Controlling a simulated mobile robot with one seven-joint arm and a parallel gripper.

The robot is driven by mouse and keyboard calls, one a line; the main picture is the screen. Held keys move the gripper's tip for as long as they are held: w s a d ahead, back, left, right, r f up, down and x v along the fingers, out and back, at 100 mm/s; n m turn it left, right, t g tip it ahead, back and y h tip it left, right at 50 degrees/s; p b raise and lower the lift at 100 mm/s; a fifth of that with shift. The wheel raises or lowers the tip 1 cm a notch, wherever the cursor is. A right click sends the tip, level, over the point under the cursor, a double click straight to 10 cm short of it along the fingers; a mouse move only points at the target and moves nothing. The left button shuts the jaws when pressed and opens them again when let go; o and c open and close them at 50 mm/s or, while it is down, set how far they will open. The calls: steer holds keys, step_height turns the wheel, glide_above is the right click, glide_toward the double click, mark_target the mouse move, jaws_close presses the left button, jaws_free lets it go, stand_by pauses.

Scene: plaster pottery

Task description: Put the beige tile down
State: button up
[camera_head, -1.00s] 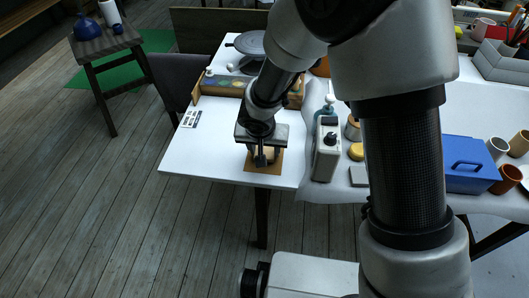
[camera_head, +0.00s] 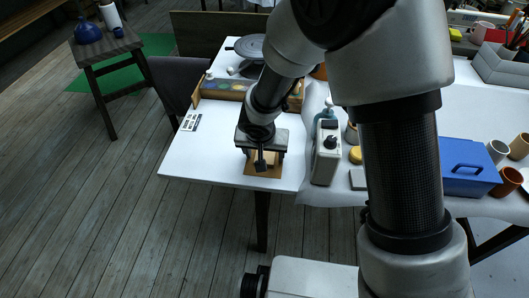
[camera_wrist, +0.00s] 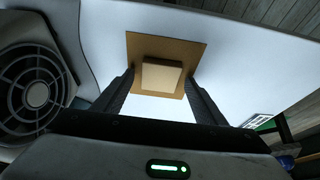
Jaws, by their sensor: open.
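The beige tile (camera_wrist: 160,76) is a small square block. In the wrist view it rests on a flat brown square board (camera_wrist: 193,48) on the white table. My gripper (camera_wrist: 160,92) is open, with one dark finger on each side of the tile and a visible gap to each. In the head view my gripper (camera_head: 262,160) is just above the brown board (camera_head: 256,170) near the table's front edge. The fingers and wrist hide most of the tile there.
A grey box-shaped device with a knob (camera_head: 327,150) stands close to the right; its round grille (camera_wrist: 36,92) fills the wrist view's left side. A wooden paint box (camera_head: 222,88) and a small printed card (camera_head: 190,121) lie behind and left. The white table (camera_head: 200,155) is clear left of the board.

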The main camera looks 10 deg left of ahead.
steer(key=p+v, duration=0.3)
steer(key=v, duration=0.9)
steer(key=d+r+h, duration=0.1)
steer(key=d+r, duration=0.7)
steer(key=d, duration=0.1)
steer(key=s+d+r+t, duration=0.1)
steer(key=s+d+r, duration=1)
steer(key=s+d, duration=0.3)
steer(key=shift+s+d+r+y, duration=0.35)
steer(key=shift+r+y, duration=0.05)
